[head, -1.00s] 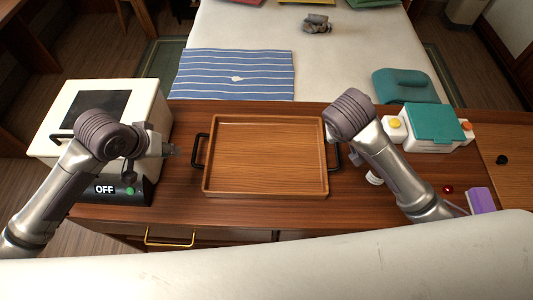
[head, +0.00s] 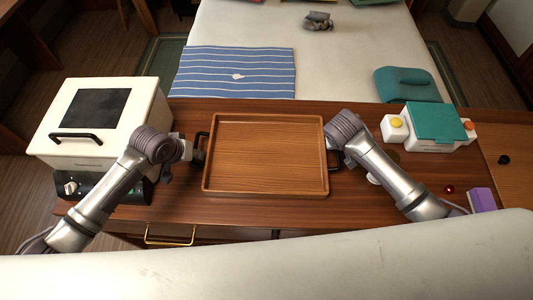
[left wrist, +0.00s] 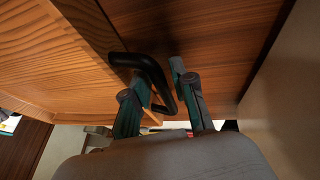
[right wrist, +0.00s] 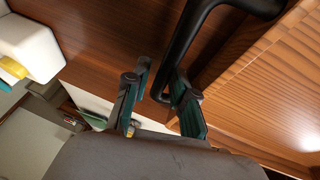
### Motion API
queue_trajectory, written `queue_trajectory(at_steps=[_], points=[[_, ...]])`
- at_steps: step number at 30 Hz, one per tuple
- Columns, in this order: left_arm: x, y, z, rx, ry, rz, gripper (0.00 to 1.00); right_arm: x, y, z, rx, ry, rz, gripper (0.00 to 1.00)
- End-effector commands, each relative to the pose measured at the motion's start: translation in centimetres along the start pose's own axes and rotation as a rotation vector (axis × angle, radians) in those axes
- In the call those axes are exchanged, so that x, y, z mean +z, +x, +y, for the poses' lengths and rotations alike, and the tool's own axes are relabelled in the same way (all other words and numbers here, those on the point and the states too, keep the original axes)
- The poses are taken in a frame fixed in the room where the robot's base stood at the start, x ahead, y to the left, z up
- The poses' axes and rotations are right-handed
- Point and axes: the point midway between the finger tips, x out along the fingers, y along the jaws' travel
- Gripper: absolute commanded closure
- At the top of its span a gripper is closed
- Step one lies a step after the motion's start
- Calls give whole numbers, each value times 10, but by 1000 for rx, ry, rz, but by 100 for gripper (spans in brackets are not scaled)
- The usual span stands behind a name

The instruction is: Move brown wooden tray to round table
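The brown wooden tray (head: 265,188) lies flat on the wooden counter, empty, with a black handle at each side. My left gripper (head: 195,150) is at its left handle (head: 203,148). In the left wrist view, the open fingers (left wrist: 160,92) stand on either side of the black handle bar (left wrist: 153,70), with a gap on the bar's right. In the right wrist view, my right gripper (right wrist: 157,88) is open and its fingers straddle the right handle (right wrist: 188,38). In the head view my right wrist hides those fingers. No round table can be made out.
A white box appliance (head: 98,120) stands on the counter's left. A teal-lidded white box (head: 432,128), a red ball (head: 449,189) and a purple block (head: 482,199) are at the right. A bed with a blue striped cloth (head: 235,72) lies beyond the counter.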

Motion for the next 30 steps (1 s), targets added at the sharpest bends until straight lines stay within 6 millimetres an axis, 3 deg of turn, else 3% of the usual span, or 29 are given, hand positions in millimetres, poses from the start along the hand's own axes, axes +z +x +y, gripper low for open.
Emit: queue_trajectory(at_steps=[9,14,30], points=[[0,2,0,0,0,0,74,0,2,0,-1,0,1,74],[0,2,0,0,0,0,100,0,2,0,-1,0,1,100],[-1,1,0,0,0,2,100,-2,0,0,-1,1,3,100]])
